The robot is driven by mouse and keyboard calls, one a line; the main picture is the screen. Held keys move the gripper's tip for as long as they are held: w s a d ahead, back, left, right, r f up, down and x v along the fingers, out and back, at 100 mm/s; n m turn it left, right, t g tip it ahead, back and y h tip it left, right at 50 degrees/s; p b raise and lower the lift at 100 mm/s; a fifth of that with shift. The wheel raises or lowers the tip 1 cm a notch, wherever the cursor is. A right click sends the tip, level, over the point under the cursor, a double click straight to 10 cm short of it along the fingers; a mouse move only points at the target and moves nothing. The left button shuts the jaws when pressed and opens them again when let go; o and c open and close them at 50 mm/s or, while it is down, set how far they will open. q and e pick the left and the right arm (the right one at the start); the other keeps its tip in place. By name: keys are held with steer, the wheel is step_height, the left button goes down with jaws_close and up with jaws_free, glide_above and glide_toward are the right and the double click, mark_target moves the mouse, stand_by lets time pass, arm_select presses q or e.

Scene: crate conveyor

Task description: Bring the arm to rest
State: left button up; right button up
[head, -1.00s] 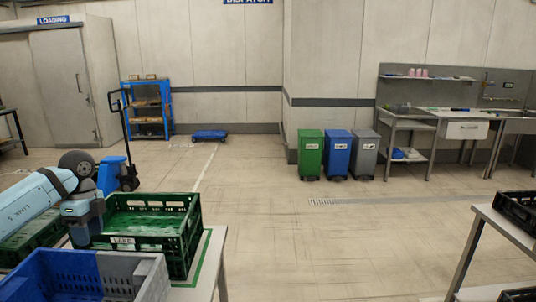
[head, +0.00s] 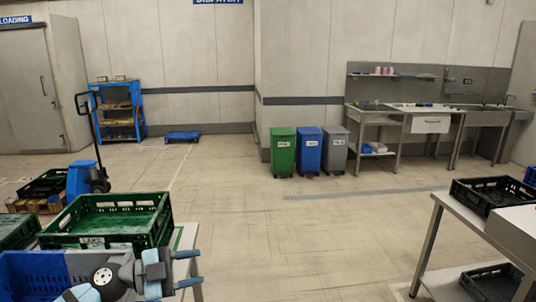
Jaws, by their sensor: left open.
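My left arm is folded low at the bottom left of the head view. Its gripper (head: 188,268) points right, with its two blue fingers apart and nothing between them. It is in front of a green crate (head: 160,236) that has a white label on its front. A blue crate (head: 30,270) and a grey crate (head: 90,264) are partly hidden behind my arm. My right gripper is out of view.
A table with a black crate (head: 492,196) stands at the right, with another black crate (head: 490,280) on its lower shelf. Green, blue and grey bins (head: 283,152) stand at the wall. The floor between is clear.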

arm_select(q)
steer(key=s+a+f+n+t+y, duration=0.45)
steer(key=n+y, duration=0.35)
steer(key=n, duration=0.2)
steer(key=s+a+f+n+t+y, duration=0.35)
steer(key=n+t+y, duration=0.25)
steer(key=n+y, duration=0.35)
steer(key=s+a+f+g, duration=0.1)
steer(key=s+f+g, duration=0.3)
steer(key=s, duration=0.3)
steer(key=s+f+n+g, duration=0.1)
steer(key=s+f+g, duration=0.3)
steer(key=s, duration=0.4)
steer(key=s+a+f+g, duration=0.1)
steer(key=s+f+g, duration=0.3)
steer(key=s, duration=0.3)
steer(key=w+d+f+m+t+h+p, duration=0.1)
steer(key=w+d+f+t+h+p, duration=0.2)
steer(key=p, duration=0.6)
steer(key=w+d+t+h, duration=0.1)
steer(key=w+d+t, duration=0.1)
steer(key=d+t, duration=0.1)
steer(key=shift+w+d+f+t, duration=0.2)
steer(key=shift+d+f+t, duration=0.15)
steer(key=shift+f, duration=0.05)
